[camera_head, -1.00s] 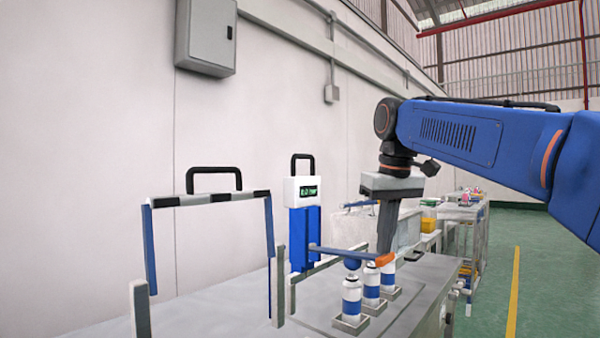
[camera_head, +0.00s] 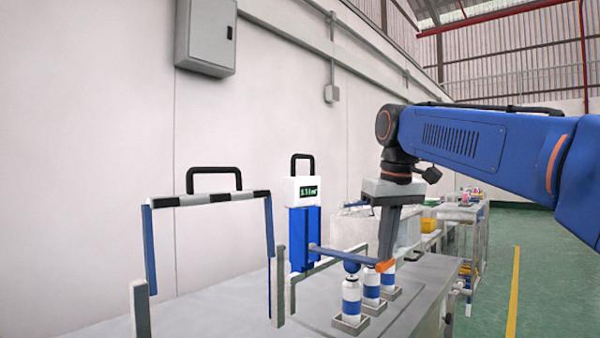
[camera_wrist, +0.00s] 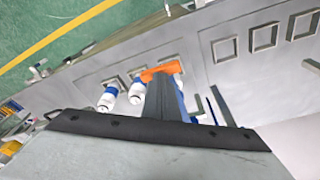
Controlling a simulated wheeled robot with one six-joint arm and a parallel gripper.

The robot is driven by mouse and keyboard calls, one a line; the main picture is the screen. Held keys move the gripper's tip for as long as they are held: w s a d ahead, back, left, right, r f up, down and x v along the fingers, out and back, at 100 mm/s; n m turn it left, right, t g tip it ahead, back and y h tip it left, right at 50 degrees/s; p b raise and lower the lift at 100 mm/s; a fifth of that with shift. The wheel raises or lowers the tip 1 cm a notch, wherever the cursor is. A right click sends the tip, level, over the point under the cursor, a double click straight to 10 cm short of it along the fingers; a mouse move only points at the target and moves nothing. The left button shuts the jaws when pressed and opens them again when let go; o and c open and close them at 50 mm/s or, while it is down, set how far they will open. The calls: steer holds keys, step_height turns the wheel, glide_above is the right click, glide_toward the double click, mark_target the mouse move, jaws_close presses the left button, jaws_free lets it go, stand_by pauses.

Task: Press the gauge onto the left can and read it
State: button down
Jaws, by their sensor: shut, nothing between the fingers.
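Three white-and-blue cans stand in square holders on the bench; the left can (camera_head: 351,300) is nearest. The gauge is a white box with a green display (camera_head: 306,191) on a blue post. Its blue arm (camera_head: 343,254) reaches over the cans and ends in an orange tip (camera_head: 387,265). A blue rounded piece (camera_head: 351,267) under the arm sits at the top of the left can and appears to touch it. The display seems to read 5.3; its last characters are blurred. My gripper (camera_head: 385,256) is shut, empty, its tip on the orange end, also seen in the wrist view (camera_wrist: 162,71).
The middle can (camera_head: 371,287) and right can (camera_head: 388,279) stand close behind the left can. A frame with a black-and-white striped bar (camera_head: 207,199) stands at the left. Empty square holders (camera_wrist: 265,38) show in the wrist view.

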step_height(320, 180, up, 14)
steer(key=w+a, duration=0.1)
steer(key=shift+w+a+r, duration=0.15)
steer(key=shift+w+a, duration=0.1)
steer(key=shift+w, duration=0.05)
stand_by(0.5)
stand_by(0.3)
